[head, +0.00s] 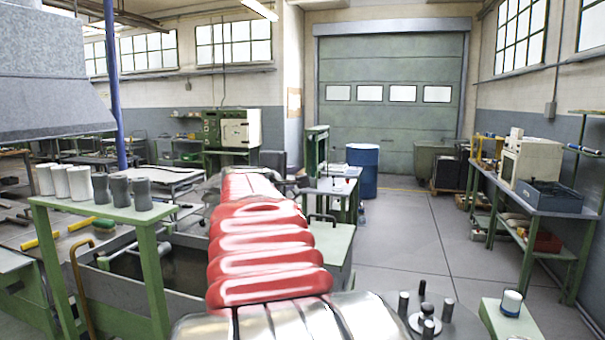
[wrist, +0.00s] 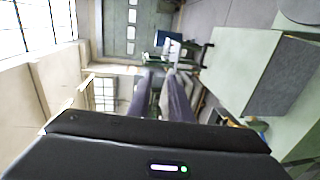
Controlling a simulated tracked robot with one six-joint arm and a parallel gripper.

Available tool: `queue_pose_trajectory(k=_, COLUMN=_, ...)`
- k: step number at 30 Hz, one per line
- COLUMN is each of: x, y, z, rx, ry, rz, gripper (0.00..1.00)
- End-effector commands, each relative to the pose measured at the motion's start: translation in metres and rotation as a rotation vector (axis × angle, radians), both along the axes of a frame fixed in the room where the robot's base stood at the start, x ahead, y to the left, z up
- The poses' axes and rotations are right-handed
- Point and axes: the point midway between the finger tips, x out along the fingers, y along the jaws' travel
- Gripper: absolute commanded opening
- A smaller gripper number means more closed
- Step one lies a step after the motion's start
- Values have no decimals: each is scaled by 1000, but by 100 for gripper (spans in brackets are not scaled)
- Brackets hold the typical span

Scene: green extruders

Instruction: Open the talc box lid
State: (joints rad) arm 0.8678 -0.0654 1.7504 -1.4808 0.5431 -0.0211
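A pale green box with a flat top (head: 336,240) and a dark bar handle (head: 322,217) stands just right of my red-sleeved arm; I take it for the talc box. Its top looks shut, and my arm hides its left part. In the wrist view, which is turned sideways, what looks like the same pale green top (wrist: 238,62) is at the right with a dark handle (wrist: 207,54). My gripper (wrist: 159,76) is open, with a gap between its two dark fingers. It holds nothing that I can see and is apart from the handle.
A green stand with white and grey cylinders (head: 100,205) is at the left. A blue drum (head: 363,172) and a green bench (head: 338,188) stand beyond the box. A long bench (head: 530,200) lines the right wall. The grey floor (head: 425,235) between is clear.

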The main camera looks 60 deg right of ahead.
Motion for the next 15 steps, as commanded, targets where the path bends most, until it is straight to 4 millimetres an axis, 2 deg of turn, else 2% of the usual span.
queue_pose_trajectory(k=5, x=0, y=0, z=0, rx=0, ry=0, rz=0, gripper=18)
queue_pose_trajectory(k=10, x=3, y=6, z=-2, rx=11, ry=-12, rz=5, gripper=7)
queue_pose_trajectory(k=13, x=10, y=23, z=-9, rx=43, ry=-45, rz=19, gripper=0)
queue_pose_trajectory(k=15, x=18, y=43, z=-17, rx=82, ry=-81, rz=34, gripper=0)
